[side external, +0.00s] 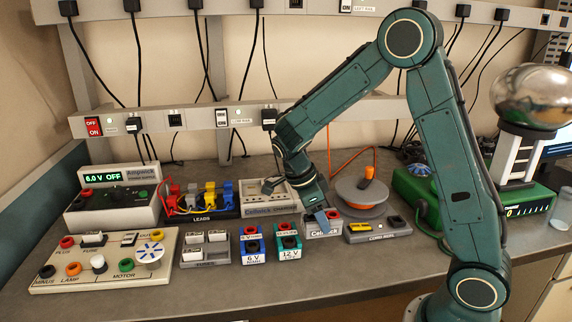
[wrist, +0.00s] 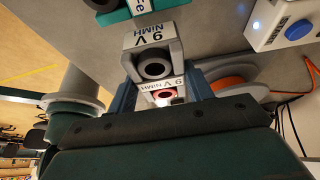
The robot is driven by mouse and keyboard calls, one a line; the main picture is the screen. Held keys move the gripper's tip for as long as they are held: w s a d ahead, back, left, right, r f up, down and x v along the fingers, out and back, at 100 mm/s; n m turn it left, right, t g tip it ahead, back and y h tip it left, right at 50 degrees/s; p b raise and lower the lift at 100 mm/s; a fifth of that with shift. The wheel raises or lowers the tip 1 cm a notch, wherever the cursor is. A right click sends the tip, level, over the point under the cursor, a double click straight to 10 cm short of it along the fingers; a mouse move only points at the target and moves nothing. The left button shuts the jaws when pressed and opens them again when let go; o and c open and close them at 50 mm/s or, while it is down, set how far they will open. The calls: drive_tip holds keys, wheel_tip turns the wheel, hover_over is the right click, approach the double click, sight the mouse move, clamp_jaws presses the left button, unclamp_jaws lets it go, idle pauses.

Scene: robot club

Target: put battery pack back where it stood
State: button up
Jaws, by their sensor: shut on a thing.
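The grey battery pack (side external: 323,229) is between the jaws of my gripper (side external: 321,214) in the side view. In the wrist view the grey pack (wrist: 152,46) carries "9 V NIMH" labels, with a black terminal and a red one showing. My gripper (wrist: 165,98) is shut on it, with a finger on either side. The pack is at or just above the bench; I cannot tell whether it touches. The blue 6 V pack (side external: 252,256) and the teal 12 V pack (side external: 289,254) stand to its left, apart from it.
A grey cable reel (side external: 350,205) with orange cable lies behind right. The bench front (side external: 330,262) is clear.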

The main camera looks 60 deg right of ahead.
sight(319, 228)
drive_tip(key=shift+f, duration=1.85)
drive_tip(key=shift+f, duration=0.1)
drive_tip(key=o, duration=1.3)
drive_tip(key=v, duration=1.2)
drive_tip(key=shift+s, duration=0.1)
